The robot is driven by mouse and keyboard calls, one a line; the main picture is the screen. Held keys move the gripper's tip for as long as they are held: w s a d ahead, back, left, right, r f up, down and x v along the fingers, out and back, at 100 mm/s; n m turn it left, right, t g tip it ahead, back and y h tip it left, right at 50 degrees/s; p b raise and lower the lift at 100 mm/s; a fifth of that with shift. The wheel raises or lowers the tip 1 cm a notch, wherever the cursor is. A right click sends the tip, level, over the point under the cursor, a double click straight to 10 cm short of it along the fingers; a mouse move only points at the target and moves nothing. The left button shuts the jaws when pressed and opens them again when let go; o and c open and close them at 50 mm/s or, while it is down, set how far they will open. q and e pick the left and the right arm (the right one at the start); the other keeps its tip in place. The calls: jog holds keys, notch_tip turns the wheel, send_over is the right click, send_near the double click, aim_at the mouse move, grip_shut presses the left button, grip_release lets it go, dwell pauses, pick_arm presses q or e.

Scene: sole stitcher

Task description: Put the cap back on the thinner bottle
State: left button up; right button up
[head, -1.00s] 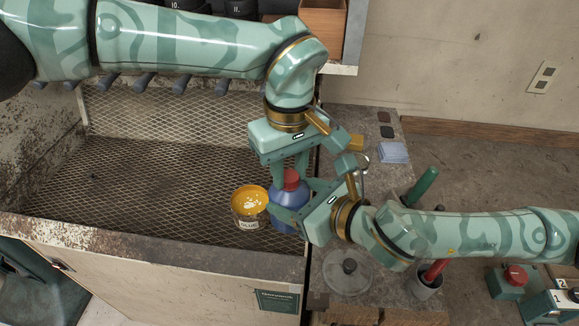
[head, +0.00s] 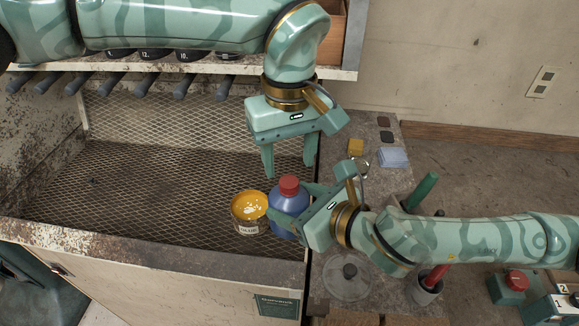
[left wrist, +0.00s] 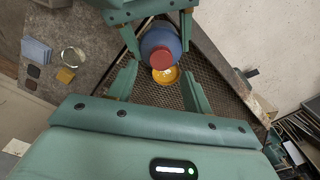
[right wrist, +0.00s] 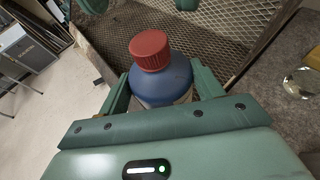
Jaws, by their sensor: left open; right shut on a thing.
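The blue bottle (head: 287,202) stands upright on the mesh at the right end of the booth, with the red cap (head: 289,185) sitting on its neck. In the right wrist view the cap (right wrist: 149,50) looks seated on the bottle (right wrist: 160,84). My right gripper (head: 285,217) is shut around the bottle's body from the right. My left gripper (head: 289,172) is open and empty above and behind the cap, its fingers pointing down. The left wrist view shows the cap (left wrist: 163,58) apart from the left fingers.
An open glue tin (head: 248,228) with yellow contents stands just left of the bottle. A round glass lid (head: 347,276) lies on the bench at the front right. A yellow block (head: 356,147) and blue cards (head: 393,157) lie behind. The mesh to the left is clear.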

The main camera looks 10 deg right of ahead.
pick_arm(q)
jog(key=shift+r, duration=0.2)
jog(key=shift+c, duration=0.3)
jog(key=shift+d+r, duration=0.25)
jog(key=shift+r, duration=0.05)
jog(key=n, duration=0.1)
jog(key=r+n, duration=0.1)
jog(key=n, duration=0.1)
jog(key=shift+n, duration=0.3)
jog(key=n, duration=0.3)
jog(key=r+n, duration=0.1)
jog(key=n, duration=0.5)
jog(key=shift+r, duration=0.15)
jog(key=n, duration=0.6)
jog(key=shift+a+r, duration=0.1)
jog(key=shift+r, duration=0.15)
jog(key=n, duration=0.7)
jog(key=shift+a, duration=0.15)
